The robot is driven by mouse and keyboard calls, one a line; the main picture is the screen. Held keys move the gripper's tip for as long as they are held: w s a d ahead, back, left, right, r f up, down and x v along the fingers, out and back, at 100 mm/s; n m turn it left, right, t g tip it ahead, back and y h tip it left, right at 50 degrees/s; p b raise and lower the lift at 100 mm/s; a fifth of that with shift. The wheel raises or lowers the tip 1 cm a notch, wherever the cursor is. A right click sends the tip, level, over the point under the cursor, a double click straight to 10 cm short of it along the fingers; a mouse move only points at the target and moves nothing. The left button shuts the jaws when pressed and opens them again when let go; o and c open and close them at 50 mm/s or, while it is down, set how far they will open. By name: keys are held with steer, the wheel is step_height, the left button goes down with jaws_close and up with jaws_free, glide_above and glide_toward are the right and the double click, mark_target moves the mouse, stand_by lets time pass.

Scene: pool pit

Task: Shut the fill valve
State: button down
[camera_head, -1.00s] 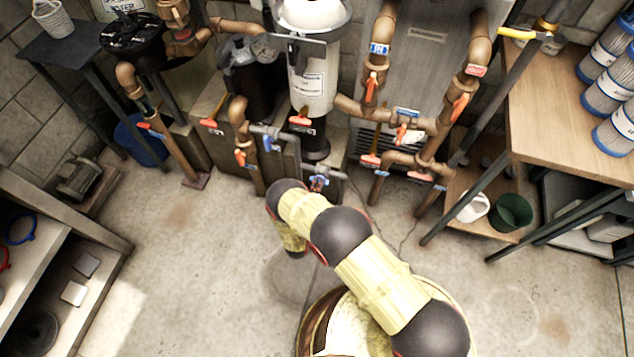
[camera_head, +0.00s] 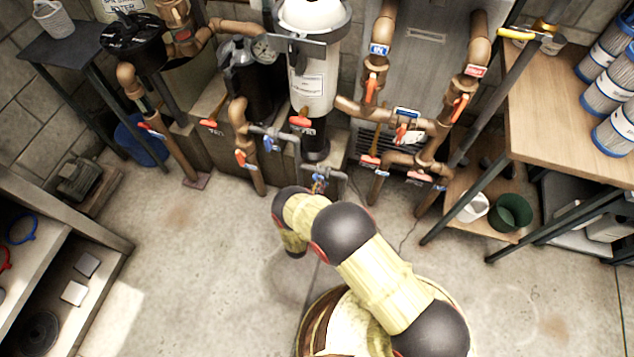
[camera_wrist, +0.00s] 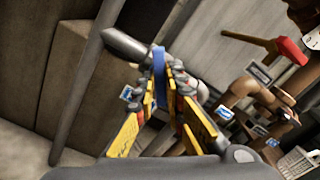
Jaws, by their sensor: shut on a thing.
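In the wrist view, a narrow blue handle (camera_wrist: 159,62) stands upright across a grey pipe (camera_wrist: 126,44). My gripper (camera_wrist: 162,82) has its yellow fingers on either side of the handle, shut on its lower part. In the head view, a low grey pipe with a blue-handled valve (camera_head: 319,186) lies just beyond my arm's bend, in front of the white filter housing. My gripper is small and hard to make out there. I cannot read a label that names this valve.
Several copper pipes with orange handles (camera_head: 401,133) stand close behind and to the right. Another blue-handled valve (camera_head: 268,143) is on a grey pipe to the left. A wooden bench (camera_head: 560,110) stands at right and shelves (camera_head: 70,250) at left.

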steer(key=m+p, duration=0.3)
steer(key=m, duration=0.4)
steer(key=shift+f, duration=0.15)
steer(key=shift+m+p, duration=0.3)
steer(key=shift+p, duration=0.2)
steer(key=c, duration=1.9)
jaws_free()
steer(key=shift+o, duration=0.7)
